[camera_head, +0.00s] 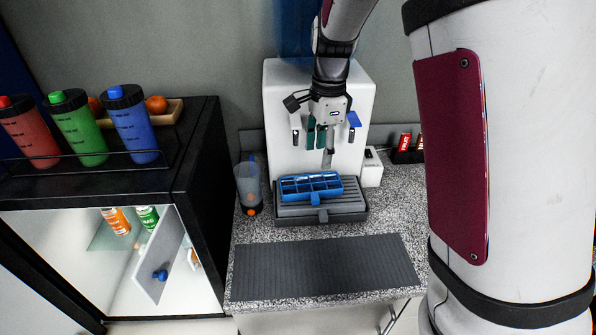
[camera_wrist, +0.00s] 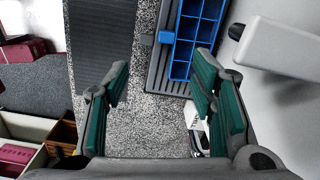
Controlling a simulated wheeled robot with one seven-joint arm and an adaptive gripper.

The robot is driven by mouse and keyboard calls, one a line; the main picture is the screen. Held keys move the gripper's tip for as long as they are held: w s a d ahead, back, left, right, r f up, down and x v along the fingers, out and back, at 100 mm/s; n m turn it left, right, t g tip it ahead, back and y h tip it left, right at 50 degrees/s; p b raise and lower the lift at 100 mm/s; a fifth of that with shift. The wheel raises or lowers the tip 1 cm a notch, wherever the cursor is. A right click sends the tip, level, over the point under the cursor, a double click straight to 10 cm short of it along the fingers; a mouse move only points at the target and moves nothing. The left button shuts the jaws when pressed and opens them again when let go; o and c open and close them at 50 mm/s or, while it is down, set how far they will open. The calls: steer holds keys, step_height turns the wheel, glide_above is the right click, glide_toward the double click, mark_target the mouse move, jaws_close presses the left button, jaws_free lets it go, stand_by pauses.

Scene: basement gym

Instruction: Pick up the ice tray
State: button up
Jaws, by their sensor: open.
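The blue ice tray (camera_head: 311,186), divided into several compartments, lies on the grey ribbed drip tray (camera_head: 345,206) of the white dispenser (camera_head: 274,100). The ice tray also shows at the top of the wrist view (camera_wrist: 196,38), partly cut off by the frame edge. My gripper (camera_head: 321,140) points down in front of the dispenser, above the ice tray and apart from it. In the wrist view its two green-padded fingers (camera_wrist: 160,85) are spread wide with nothing between them; the speckled counter shows through the gap.
A dark ribbed mat (camera_head: 325,267) lies on the speckled counter (camera_head: 262,230). A translucent cup (camera_head: 248,185) stands left of the drip tray. A small white box (camera_head: 371,170) stands right of it. A black cabinet (camera_head: 200,170) with several bottles on top stands at left.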

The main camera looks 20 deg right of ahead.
step_height(320, 180, down, 2)
steer(key=w+f+m, duration=0.1)
steer(key=w, duration=0.1)
glide_above(318, 195)
steer(key=f, duration=0.7)
steer(key=shift+s+a, duration=0.1)
steer(key=shift+a, duration=0.1)
steer(key=shift+d+f+p, duration=0.15)
steer(key=shift+f+p, duration=0.15)
steer(key=shift+f, duration=1.2)
steer(key=shift+d+f+p, duration=0.1)
steer(key=shift+f+p, duration=0.2)
steer(key=shift+f, duration=1.2)
jaws_close()
